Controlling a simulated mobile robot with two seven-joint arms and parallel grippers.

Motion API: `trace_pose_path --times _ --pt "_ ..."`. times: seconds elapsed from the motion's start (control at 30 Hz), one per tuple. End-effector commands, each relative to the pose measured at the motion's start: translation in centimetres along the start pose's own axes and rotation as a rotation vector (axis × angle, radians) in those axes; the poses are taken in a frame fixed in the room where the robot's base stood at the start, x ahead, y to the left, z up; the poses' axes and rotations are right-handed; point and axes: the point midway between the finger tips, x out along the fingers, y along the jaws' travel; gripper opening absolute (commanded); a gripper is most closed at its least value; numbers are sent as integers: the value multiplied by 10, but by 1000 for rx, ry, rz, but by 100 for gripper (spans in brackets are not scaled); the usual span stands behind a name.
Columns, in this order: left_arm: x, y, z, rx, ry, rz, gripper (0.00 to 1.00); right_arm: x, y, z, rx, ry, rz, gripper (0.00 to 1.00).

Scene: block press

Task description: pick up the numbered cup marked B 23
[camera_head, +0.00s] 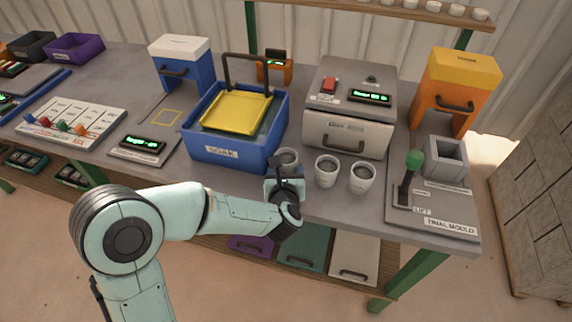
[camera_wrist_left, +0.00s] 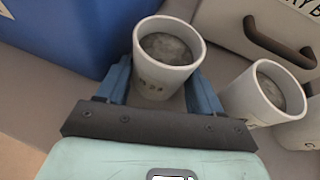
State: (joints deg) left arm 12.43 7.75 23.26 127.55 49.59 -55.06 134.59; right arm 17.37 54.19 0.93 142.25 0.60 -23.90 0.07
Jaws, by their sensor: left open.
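Three whitish cups with grey contents stand upright in a row at the bench's front edge. The leftmost cup (camera_head: 287,157) is partly hidden behind my left gripper (camera_head: 284,178) in the head view. In the left wrist view this cup (camera_wrist_left: 165,62) stands between the two blue fingers of the open gripper (camera_wrist_left: 160,78). Its dark marking faces the gripper but is too small to read surely. The middle cup (camera_head: 326,172) also shows just right of the fingers in the left wrist view (camera_wrist_left: 262,98). The rightmost cup (camera_head: 362,178) stands beside it. My right gripper is not in view.
A blue SOAK tub (camera_head: 222,152) with a yellow basket (camera_head: 236,110) stands behind and left of the leftmost cup. A grey-white oven-like box (camera_head: 347,134) stands behind the other cups. A lever stand with a green knob (camera_head: 414,160) is at the right.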

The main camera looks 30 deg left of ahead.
Motion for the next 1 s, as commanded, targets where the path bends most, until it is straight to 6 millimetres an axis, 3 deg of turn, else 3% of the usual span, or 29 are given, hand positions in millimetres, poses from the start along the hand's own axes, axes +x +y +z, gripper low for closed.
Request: trace_pose_path --times 0.07,0.2,0.67,1.0 --pt "0 0 0 0 0 0 66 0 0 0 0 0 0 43" --pt "0 0 0 0 0 0 21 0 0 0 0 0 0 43" --pt "-4 -1 9 -1 -4 0 21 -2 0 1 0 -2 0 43" --pt "-25 -3 60 -4 -9 -1 21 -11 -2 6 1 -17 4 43"
